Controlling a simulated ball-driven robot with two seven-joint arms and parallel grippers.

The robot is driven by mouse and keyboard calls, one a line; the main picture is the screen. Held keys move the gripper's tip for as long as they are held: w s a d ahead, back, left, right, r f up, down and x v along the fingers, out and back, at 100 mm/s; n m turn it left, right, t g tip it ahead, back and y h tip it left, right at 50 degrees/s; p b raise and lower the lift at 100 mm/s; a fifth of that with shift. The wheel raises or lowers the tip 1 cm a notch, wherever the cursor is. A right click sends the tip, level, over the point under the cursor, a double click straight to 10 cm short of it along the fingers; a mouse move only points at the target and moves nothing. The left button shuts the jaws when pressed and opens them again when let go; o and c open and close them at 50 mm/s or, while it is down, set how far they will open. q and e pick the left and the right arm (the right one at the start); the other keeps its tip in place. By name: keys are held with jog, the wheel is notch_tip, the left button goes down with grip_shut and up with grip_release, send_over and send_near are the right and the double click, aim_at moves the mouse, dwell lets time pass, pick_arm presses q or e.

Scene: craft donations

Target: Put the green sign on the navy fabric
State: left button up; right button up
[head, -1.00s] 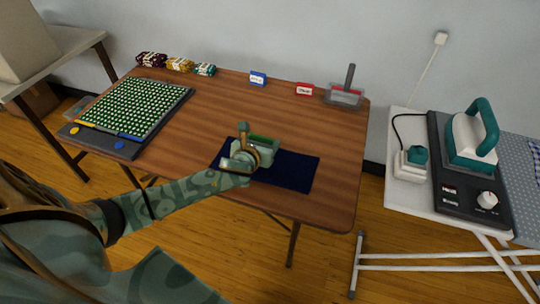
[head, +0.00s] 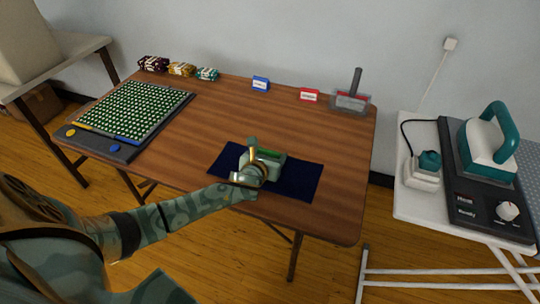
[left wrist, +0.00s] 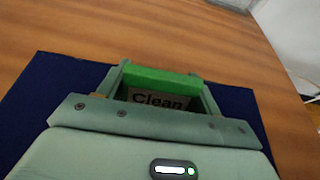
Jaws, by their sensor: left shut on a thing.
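The green sign (head: 268,153) is between the fingers of my left gripper (head: 270,159), which is shut on it. In the left wrist view the sign's green top (left wrist: 160,79) lies across the gap, with a white face reading "Clean" (left wrist: 158,100) below it. The navy fabric (head: 302,181) lies flat near the table's front edge. The gripper and sign are over the middle of the fabric, which also shows around the fingers in the left wrist view (left wrist: 48,88). I cannot tell whether the sign touches the fabric. My right gripper is out of view.
A blue sign (head: 260,84) and a red sign (head: 309,95) stand at the table's (head: 200,150) back, beside a grey tray (head: 350,102) with an upright handle. A dotted board (head: 132,112) lies left. Yarn bundles (head: 181,69) stand behind. A teal iron (head: 488,143) is right.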

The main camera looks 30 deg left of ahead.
pick_arm(q)
jog(key=shift+s+f, duration=0.2)
jog(key=shift+f, duration=0.45)
jog(key=shift+c, duration=0.3)
jog(key=o, duration=1)
jog(key=shift+d, duration=0.1)
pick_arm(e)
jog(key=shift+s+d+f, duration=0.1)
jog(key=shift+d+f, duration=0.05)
pick_arm(q)
jog(key=shift+o, duration=0.2)
jog(key=shift+r, duration=0.2)
jog(key=p+v, duration=0.2)
jog(key=v, duration=0.3)
jog(key=r+p+v, duration=0.1)
jog(key=p+v, duration=0.2)
jog(key=v, duration=0.3)
jog(key=shift+w, duration=0.1)
jog(key=shift+s+r, duration=0.2)
jog(key=shift+s, duration=0.2)
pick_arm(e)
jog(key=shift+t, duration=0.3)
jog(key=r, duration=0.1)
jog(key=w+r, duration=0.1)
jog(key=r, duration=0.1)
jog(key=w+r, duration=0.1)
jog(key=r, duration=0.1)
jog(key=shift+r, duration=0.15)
pick_arm(q)
jog(key=shift+f, duration=0.1)
